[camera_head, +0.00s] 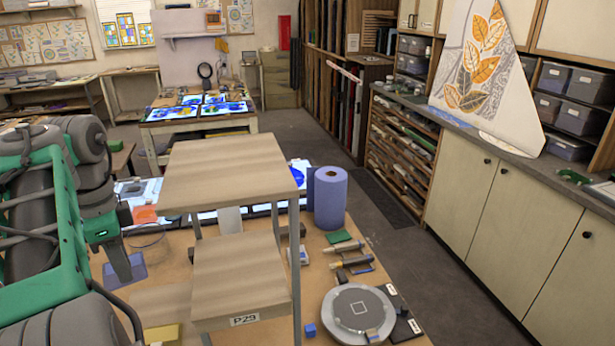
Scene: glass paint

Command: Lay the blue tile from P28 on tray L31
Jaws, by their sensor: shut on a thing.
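My gripper (121,263) is at the left, pointing down beside the small two-level wooden stand; my green and grey arm hides part of it. It is shut on a flat, see-through blue tile (137,269), whose edge shows at the fingertip over the brown worktable. I cannot tell its height above the table. No label P28 or L31 is readable. The stand's lower shelf (240,278) carries the label P29 (244,320).
The stand's bare upper shelf (225,168) rises right of my gripper. On the worktable (312,264) are a blue paper roll (328,200), a green piece (338,237), a small blue cube (310,330) and a round grey turntable (352,314). An orange piece (145,214) lies behind my gripper.

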